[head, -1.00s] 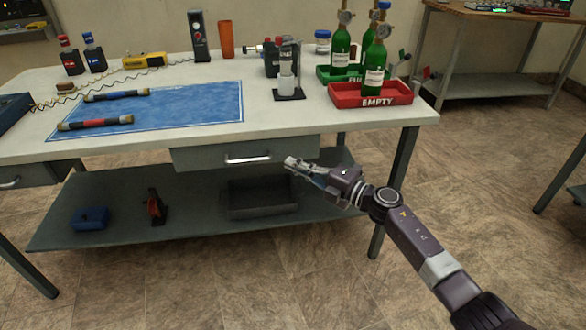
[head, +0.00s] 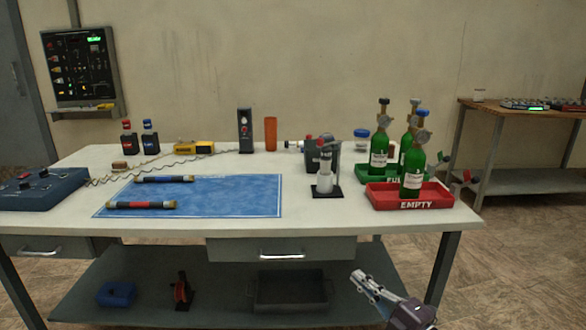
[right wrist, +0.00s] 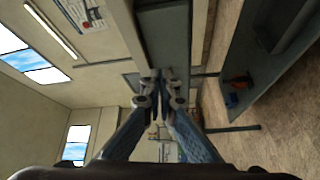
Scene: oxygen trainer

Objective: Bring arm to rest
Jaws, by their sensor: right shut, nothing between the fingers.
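My right gripper (head: 366,280) is low in the head view, in front of the table and below the tabletop's front edge. It is shut and empty. In the right wrist view its two fingers (right wrist: 160,78) meet at the tips with nothing between them. My left gripper is not in view. The table (head: 330,222) has a white top and a grey lower shelf.
The red EMPTY tray (head: 450,203) holds a green bottle (head: 413,168) near the table's right end. A drawer (head: 330,250) hangs under the top. A blue mat (head: 240,195) lies at left centre. Open floor (head: 510,270) is to the right.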

